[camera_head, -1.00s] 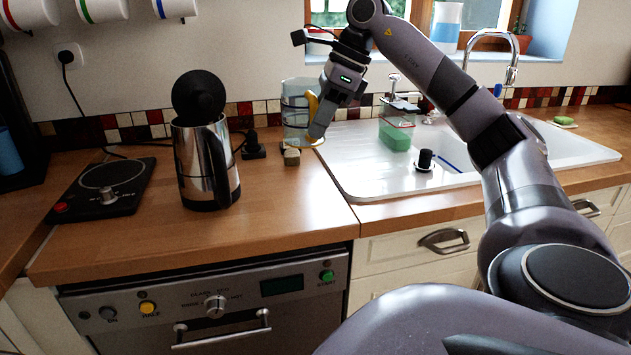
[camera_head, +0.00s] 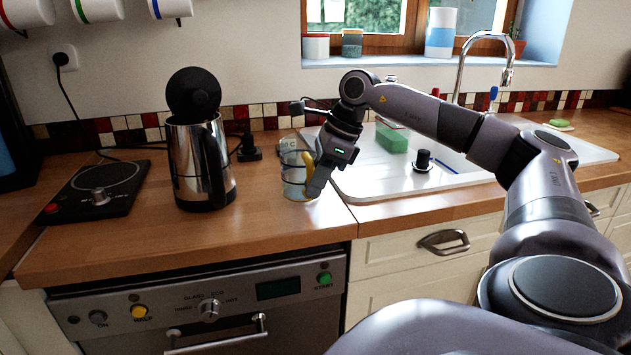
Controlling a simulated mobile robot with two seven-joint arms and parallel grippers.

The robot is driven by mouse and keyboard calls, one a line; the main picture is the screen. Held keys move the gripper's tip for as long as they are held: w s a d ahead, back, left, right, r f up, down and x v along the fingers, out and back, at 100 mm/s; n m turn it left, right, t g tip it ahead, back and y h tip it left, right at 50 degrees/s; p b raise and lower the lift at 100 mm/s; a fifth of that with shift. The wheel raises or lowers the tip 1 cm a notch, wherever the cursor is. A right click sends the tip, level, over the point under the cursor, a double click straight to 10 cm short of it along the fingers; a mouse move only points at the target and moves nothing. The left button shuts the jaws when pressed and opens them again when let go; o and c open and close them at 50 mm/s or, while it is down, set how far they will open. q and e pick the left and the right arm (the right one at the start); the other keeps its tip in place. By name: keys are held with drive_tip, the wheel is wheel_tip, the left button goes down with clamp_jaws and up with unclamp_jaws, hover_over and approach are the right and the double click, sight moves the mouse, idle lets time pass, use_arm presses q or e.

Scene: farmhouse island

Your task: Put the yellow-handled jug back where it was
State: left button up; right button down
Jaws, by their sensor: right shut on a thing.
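The clear jug (camera_head: 291,174) with the yellow handle is in the head view, over the wooden counter just left of the sink. My right gripper (camera_head: 311,183) is shut on its yellow handle, at the jug's right side. The jug looks upright. Its base is at or close to the counter top; I cannot tell if it touches. The gripper hides part of the handle and the jug's right side. My left gripper is not in view.
A steel kettle (camera_head: 187,165) with its lid raised stands to the left, beside a black hot plate (camera_head: 97,190). Bare counter (camera_head: 270,228) lies in front of the jug.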

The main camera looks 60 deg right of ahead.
drive_tip(key=shift+f, duration=0.2)
drive_tip(key=c, duration=1)
unclamp_jaws()
drive_tip(key=shift+r, duration=0.1)
drive_tip(key=shift+r, duration=0.1)
